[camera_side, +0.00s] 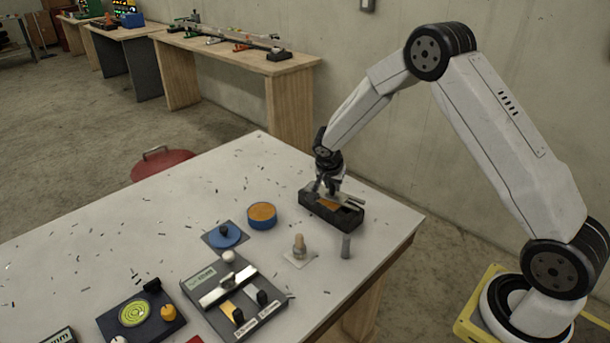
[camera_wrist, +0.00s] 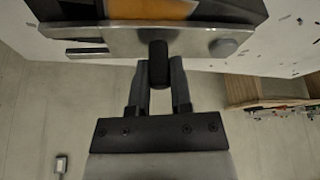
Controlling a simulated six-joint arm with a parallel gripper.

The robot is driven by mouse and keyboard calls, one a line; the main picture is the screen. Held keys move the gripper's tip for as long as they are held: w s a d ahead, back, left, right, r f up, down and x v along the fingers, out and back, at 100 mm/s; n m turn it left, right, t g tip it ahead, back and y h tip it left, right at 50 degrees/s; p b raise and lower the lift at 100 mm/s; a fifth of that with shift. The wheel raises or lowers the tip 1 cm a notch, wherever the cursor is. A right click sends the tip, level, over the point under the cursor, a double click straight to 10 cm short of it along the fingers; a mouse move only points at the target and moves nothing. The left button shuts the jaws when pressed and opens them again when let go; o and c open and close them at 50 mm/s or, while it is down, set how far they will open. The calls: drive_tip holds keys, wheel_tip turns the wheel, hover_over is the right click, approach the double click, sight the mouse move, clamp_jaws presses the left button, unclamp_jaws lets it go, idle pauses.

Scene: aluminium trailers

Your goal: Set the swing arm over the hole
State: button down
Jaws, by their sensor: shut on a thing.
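My gripper (camera_side: 328,187) is at the black box (camera_side: 345,216) near the table's far right edge. In the wrist view my gripper (camera_wrist: 158,88) is shut on an upright black knob (camera_wrist: 158,62) at a flat metal bar, which seems to be the swing arm (camera_wrist: 115,36). The bar lies across the box's near side in that view and has a round grey stud (camera_wrist: 223,47) toward its right end. Orange material (camera_wrist: 150,8) shows in the box behind the bar. I cannot make out the hole; the bar and gripper may cover it.
A blue round tin with orange filling (camera_side: 262,215) stands left of the box. A grey cylinder (camera_side: 346,246) and a small fitting on a plate (camera_side: 299,250) stand in front. A panel with levers (camera_side: 232,297) lies nearer. Small dark shavings are scattered over the white table (camera_side: 110,225).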

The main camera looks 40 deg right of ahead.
drive_tip(key=shift+a+m+g, duration=0.5)
drive_tip(key=shift+a+m, duration=0.15)
drive_tip(key=shift+m, duration=0.45)
drive_tip(key=c, duration=0.5)
unclamp_jaws()
drive_tip(key=shift+c, duration=0.2)
drive_tip(key=shift+r, duration=0.15)
drive_tip(key=v, duration=0.7)
drive_tip(key=shift+a+r, duration=0.2)
drive_tip(key=shift+a, duration=0.05)
drive_tip(key=shift+s, duration=0.15)
